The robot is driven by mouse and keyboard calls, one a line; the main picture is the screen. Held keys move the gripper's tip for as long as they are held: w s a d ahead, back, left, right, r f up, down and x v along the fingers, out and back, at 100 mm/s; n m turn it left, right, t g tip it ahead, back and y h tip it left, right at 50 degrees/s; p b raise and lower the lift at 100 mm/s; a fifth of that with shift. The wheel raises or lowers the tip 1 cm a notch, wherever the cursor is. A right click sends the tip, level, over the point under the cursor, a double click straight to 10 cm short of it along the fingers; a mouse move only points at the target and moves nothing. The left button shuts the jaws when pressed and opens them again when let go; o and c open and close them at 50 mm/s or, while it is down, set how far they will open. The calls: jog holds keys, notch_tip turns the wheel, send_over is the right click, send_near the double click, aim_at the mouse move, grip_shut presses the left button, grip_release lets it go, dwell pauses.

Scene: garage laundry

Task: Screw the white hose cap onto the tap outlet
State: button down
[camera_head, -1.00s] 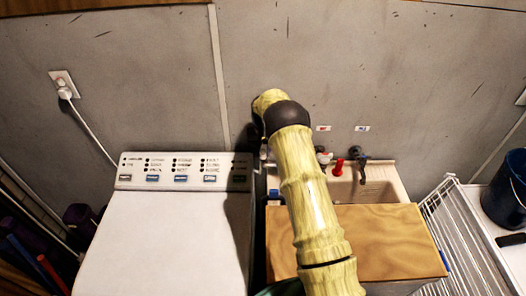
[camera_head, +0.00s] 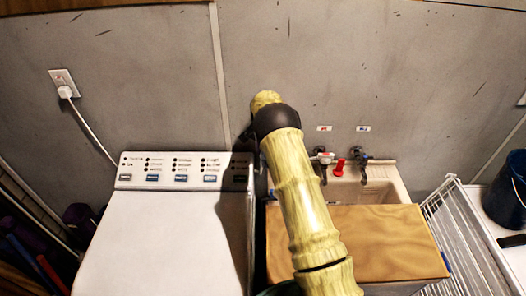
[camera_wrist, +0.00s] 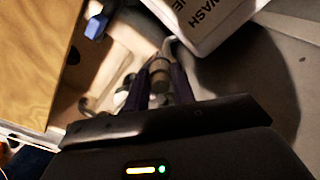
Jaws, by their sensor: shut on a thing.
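In the wrist view, the two dark fingers of my gripper (camera_wrist: 160,88) are shut on a pale grey, blurred cylindrical piece (camera_wrist: 160,72), which looks like the white hose cap. The head view hides my gripper behind my arm. There, two dark taps stand on the wall behind the sink: the left tap (camera_head: 323,172), with a white and red part at its top, and the right tap (camera_head: 361,158). A red piece (camera_head: 339,167) stands between them. I cannot tell which outlet is nearest the held piece, or whether they touch.
The washing machine (camera_head: 165,225) is left of the sink; its lettered edge (camera_wrist: 205,20) is close to my fingers. A wooden board (camera_head: 385,240) covers the sink's front. The sink basin (camera_head: 385,190) is open behind it. A white wire rack (camera_head: 460,230) stands at right.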

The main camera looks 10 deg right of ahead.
jog(key=shift+d+m, duration=0.2)
jog(key=shift+m, duration=1.2)
jog(key=shift+m, duration=1)
jog(key=m, duration=0.3)
jog(key=shift+f+m, duration=0.15)
jog(key=shift+m, duration=0.25)
jog(key=c, duration=1.1)
grip_release()
jog(key=shift+s+d, duration=0.15)
jog(key=shift+c, duration=0.2)
jog(key=shift+o, duration=0.2)
jog(key=shift+a, duration=0.25)
notch_tip(320, 180, up, 18)
jog(key=b, duration=0.4)
jog(key=shift+a+f, duration=0.15)
jog(key=shift+f, duration=0.05)
jog(key=shift+f, duration=0.1)
